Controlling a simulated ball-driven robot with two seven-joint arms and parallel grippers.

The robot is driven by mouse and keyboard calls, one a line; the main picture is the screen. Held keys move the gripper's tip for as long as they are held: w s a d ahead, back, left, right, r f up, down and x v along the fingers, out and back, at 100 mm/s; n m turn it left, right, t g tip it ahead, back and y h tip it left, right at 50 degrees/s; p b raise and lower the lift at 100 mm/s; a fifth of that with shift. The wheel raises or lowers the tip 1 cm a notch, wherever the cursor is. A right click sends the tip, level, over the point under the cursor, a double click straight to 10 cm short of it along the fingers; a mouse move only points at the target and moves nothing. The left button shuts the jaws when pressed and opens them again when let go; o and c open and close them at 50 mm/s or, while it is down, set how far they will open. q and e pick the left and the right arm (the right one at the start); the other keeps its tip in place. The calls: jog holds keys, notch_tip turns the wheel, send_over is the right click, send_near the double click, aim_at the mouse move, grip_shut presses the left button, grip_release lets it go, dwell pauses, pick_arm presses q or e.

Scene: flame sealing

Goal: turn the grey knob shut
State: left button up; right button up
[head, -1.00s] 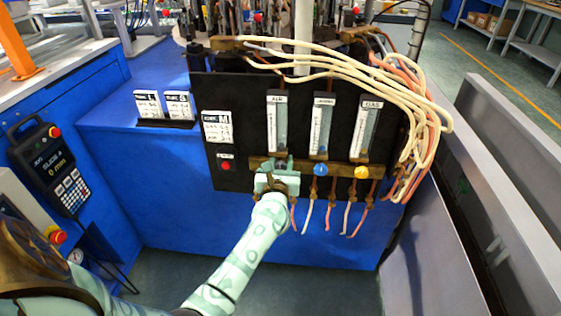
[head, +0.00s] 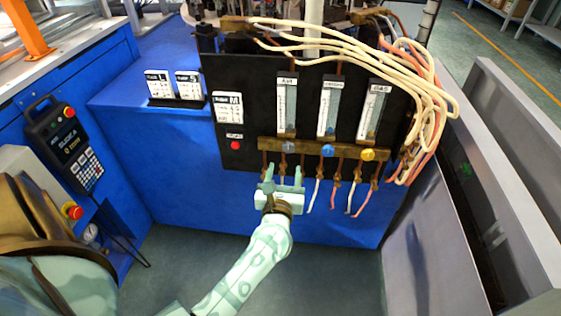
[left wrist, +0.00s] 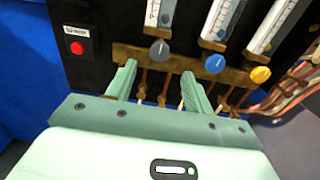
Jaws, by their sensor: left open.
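The grey knob (head: 288,147) sits at the left end of the brass bar on the black panel, under the AIR flow tube. It also shows in the left wrist view (left wrist: 161,49), beyond the fingers and between them. My left gripper (head: 284,178) is open and empty, apart from the knob, lower than it and in front of the panel. Its two fingers also show in the left wrist view (left wrist: 160,80). My right gripper is not in view.
A blue knob (head: 327,151) and a yellow knob (head: 368,154) sit to the right on the brass bar (head: 308,149). Copper fittings and loose hoses hang below it. A red button (head: 235,145) is to the left. Cream hoses (head: 420,85) drape over the panel's right side.

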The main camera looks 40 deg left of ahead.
pick_arm(q)
jog(key=shift+v, duration=2.2)
